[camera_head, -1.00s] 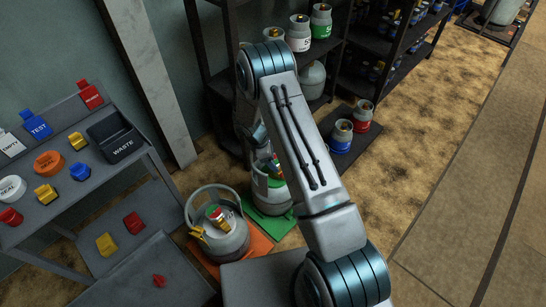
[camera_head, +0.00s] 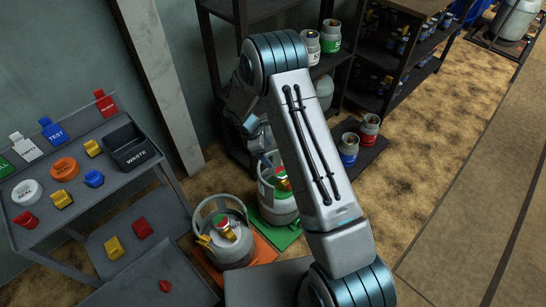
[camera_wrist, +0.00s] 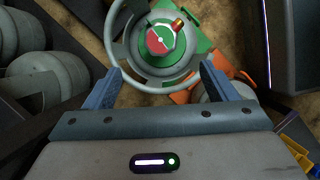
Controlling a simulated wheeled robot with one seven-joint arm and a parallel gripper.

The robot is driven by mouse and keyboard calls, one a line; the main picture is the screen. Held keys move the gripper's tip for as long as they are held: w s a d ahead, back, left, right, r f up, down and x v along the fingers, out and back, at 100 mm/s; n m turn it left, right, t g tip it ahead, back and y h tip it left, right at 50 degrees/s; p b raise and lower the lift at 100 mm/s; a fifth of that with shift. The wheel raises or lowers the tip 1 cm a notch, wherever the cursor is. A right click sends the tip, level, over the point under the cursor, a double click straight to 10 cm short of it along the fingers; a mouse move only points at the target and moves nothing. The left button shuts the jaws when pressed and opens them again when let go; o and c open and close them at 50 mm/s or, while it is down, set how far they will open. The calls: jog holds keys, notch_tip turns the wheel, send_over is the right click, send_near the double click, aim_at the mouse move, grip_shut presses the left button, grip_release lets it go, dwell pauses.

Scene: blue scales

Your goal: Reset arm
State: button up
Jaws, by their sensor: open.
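My gripper (camera_wrist: 157,78) is open and empty in the wrist view, with its two blue-grey fingers apart. Beyond the fingers is a grey gas cylinder (camera_wrist: 122,50) with a ring collar and a green valve topped in red and white. Whether the fingers touch the collar cannot be told. In the head view my arm reaches toward the shelves, and my gripper is mostly hidden behind it. A grey cylinder (camera_head: 271,205) stands upright on a green mat (camera_head: 283,237), partly covered by my arm. Another cylinder (camera_head: 232,248) stands on an orange mat (camera_head: 263,252).
A grey cart (camera_head: 85,205) with coloured tags, caps and a black waste bin (camera_head: 128,148) stands at left. Dark shelves (camera_head: 222,75) with cylinders rise behind the arm. Red (camera_head: 369,130) and blue (camera_head: 348,150) cylinders stand low beside them.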

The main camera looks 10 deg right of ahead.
jog(key=shift+v, duration=0.85)
jog(key=s+d+r+m+y+p, duration=0.1)
jog(key=s+r+m+p, duration=0.2)
jog(key=r, duration=0.7)
jog(key=s+d+r+m+t+p, duration=0.15)
jog(key=r+p, duration=0.25)
jog(key=r, duration=0.6)
jog(key=s+d+r+m+g+y+p, duration=0.1)
jog(key=s+d+r+m+p, duration=0.2)
jog(key=r, duration=0.7)
jog(key=s+r+m+t+y+p, duration=0.2)
jog(key=s+r+m+p, duration=0.7)
jog(key=s+r, duration=1.1)
notch_tip(320, 180, up, 3)
jog(key=t+p, duration=0.1)
jog(key=p, duration=0.3)
jog(key=shift+d, duration=0.15)
jog(key=shift+f, duration=0.15)
